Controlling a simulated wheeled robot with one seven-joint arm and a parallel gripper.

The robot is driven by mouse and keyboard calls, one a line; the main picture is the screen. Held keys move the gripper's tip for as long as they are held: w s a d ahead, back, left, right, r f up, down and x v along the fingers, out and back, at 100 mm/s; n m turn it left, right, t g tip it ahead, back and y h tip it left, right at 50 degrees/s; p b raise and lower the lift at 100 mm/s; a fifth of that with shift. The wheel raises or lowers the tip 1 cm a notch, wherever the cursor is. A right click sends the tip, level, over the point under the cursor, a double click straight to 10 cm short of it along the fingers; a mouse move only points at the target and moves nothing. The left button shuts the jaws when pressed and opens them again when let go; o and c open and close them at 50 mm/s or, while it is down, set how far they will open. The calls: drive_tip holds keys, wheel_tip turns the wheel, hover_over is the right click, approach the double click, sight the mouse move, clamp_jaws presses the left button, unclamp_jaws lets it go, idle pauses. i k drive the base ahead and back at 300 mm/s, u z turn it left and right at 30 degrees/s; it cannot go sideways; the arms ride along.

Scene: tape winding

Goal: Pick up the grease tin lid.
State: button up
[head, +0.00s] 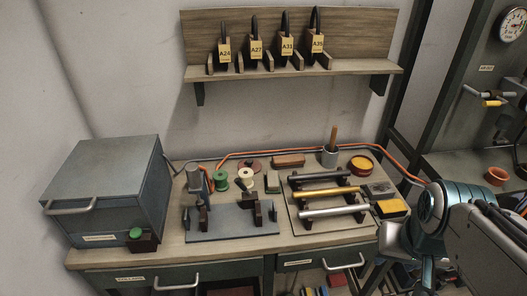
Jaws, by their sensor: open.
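A round tin (361,164) with a red-brown rim and yellow-orange content or top stands at the back right of the bench.
A grey cup (329,158) with a wooden handle stands behind. Green (221,180) and cream (245,180) spools stand near a grey fixture (232,222). An orange cable (290,152) runs along the back.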

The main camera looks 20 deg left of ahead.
sight(255, 165)
drive_tip(key=z, duration=0.05)
drive_tip(key=k, duration=0.5)
drive_tip(key=z, duration=1.3)
drive_tip(key=i, duration=0.95)
drive_tip(key=u, duration=2.5)
drive_tip(key=i, duration=0.5)
